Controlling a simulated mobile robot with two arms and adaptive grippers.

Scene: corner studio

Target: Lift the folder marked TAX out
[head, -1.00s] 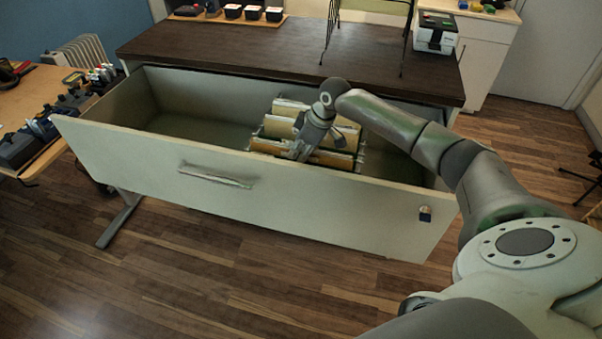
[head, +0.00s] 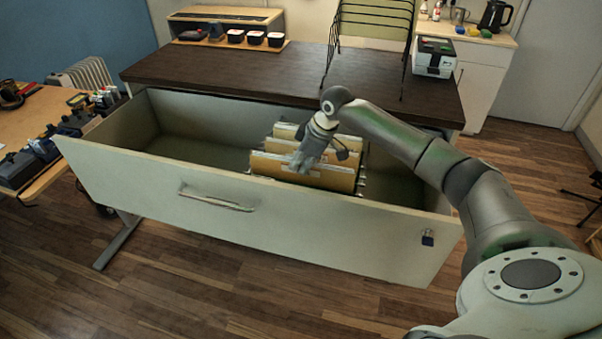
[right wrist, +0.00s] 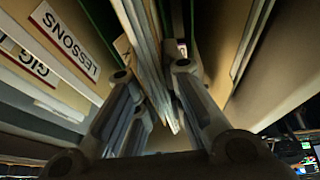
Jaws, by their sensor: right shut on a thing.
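Several tan hanging folders (head: 282,131) stand in a row in the open drawer (head: 330,213). My right gripper (head: 302,164) reaches down among them and is shut on a folder (head: 330,178) at the front of the row, which stands a little raised. In the right wrist view, the fingers (right wrist: 153,75) close on thin upright sheets (right wrist: 148,45). Labels reading LESSONS (right wrist: 68,40) and GIG (right wrist: 32,60) are on folders to the left. I cannot read a TAX label; the held folder's label is hidden. My left gripper is not in view.
The drawer's left part is empty. The dark desktop (head: 230,75) lies behind it, with a black wire rack (head: 329,50) and a white printer (head: 434,58). A side table (head: 30,130) stands at left.

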